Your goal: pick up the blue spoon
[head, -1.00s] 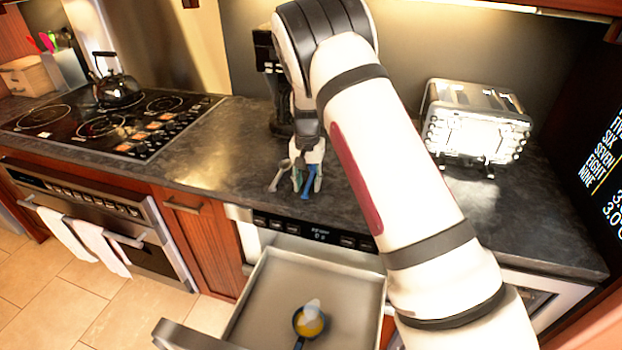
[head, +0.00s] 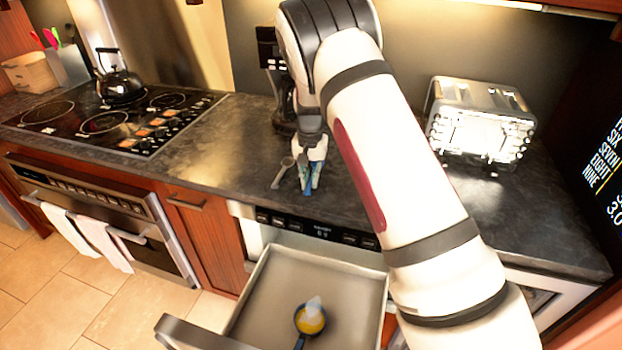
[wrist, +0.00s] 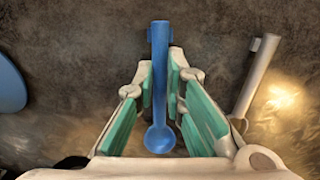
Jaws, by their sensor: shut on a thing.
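The blue spoon (wrist: 159,90) lies between the green-padded fingers of my gripper (wrist: 160,82) in the wrist view, its bowl toward the palm and its handle pointing away. The fingers are closed on its handle. In the head view my gripper (head: 309,185) is down at the dark counter near its front edge, and only a bit of blue shows between the fingers. I cannot tell whether the spoon is clear of the counter.
A grey spoon (head: 283,172) lies close beside my gripper. A toaster (head: 480,122) stands to the right, and a cooktop (head: 115,120) is at the left.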

